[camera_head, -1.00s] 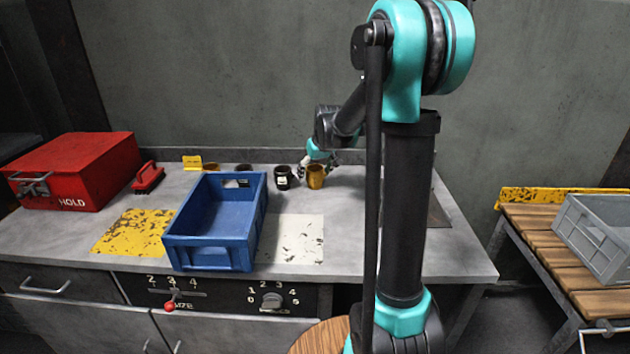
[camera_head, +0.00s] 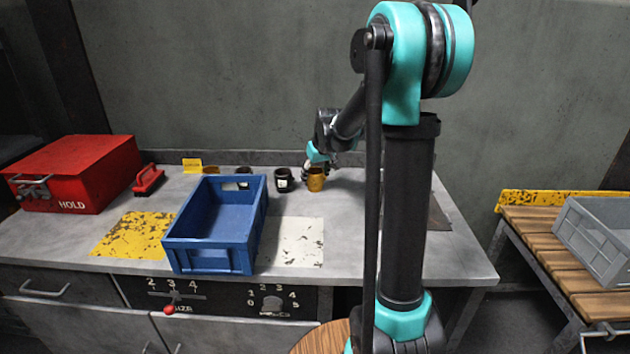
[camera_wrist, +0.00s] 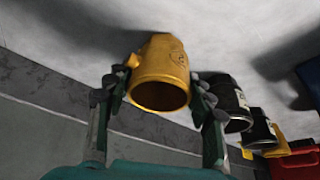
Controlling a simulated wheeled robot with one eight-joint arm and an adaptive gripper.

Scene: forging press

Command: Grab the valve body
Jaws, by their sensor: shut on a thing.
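The valve body is a gold-coloured, hollow cylinder (camera_head: 315,181) with a small side port, standing near the back of the grey workbench. In the wrist view the valve body (camera_wrist: 161,72) shows its round opening, and the port points left. My gripper (camera_wrist: 160,84) has one finger on each side of it and is shut on it. In the head view my gripper (camera_head: 318,164) is over the valve body, partly hidden by its own wrist. Contact at the fingertips is hard to see.
A black cup-like part (camera_head: 283,180) stands close left of the valve body; more parts stand beyond it. A blue crate (camera_head: 210,258) is front left, beside a white worn patch (camera_head: 300,240). A red box (camera_head: 75,172) and red brush (camera_head: 148,179) are farther left.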

